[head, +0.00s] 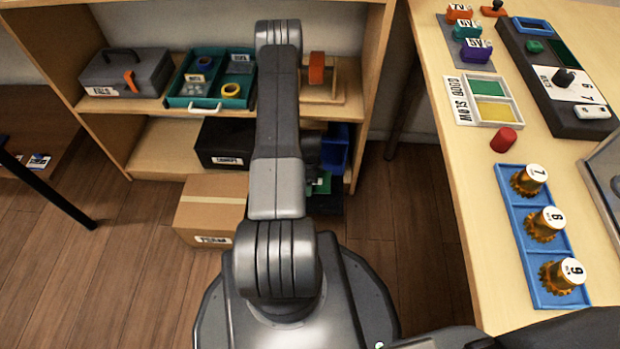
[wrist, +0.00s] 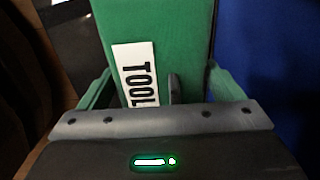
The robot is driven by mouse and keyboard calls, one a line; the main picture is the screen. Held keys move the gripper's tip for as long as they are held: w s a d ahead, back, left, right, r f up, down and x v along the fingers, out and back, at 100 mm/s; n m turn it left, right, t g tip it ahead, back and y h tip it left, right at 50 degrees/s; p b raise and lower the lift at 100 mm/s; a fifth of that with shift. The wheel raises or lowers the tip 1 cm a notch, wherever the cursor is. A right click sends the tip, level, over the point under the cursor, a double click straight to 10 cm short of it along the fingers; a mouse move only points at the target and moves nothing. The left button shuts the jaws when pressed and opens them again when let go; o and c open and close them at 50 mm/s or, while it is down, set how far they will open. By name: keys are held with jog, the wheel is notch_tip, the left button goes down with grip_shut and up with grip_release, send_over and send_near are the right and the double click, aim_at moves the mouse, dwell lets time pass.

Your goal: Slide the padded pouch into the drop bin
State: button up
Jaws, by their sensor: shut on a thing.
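A green pouch with a white TOOL label (wrist: 160,45) fills the middle of the wrist view, between the fingers of my gripper (wrist: 157,85). My gripper is shut on it. In the head view, a small green patch (head: 322,184) shows past my arm, near the shelf's lower right; the rest of the pouch and the gripper are mostly hidden by my arm. A blue bin (head: 336,146) stands on the lower shelf just behind that patch. A blue surface (wrist: 265,55) lies right of the pouch in the wrist view. I cannot tell whether the pouch touches it.
A black box (head: 215,158) stands on the lower shelf, with a cardboard box (head: 200,212) on the floor in front. The upper shelf holds a grey toolbox (head: 125,75) and a teal tray (head: 188,101). A worktable (head: 455,165) with parts stands at right; floor between is clear.

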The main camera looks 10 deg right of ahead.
jog(key=o, duration=0.9)
jog(key=shift+c, duration=0.2)
notch_tip(320, 180, up, 14)
jog(key=p, duration=0.4)
jog(key=shift+f, duration=0.15)
notch_tip(320, 180, down, 14)
jog(key=b, duration=0.4)
jog(key=shift+r, duration=0.2)
jog(key=shift+r+p, duration=0.45)
jog(key=shift+r, duration=0.5)
jog(key=shift+f, duration=0.1)
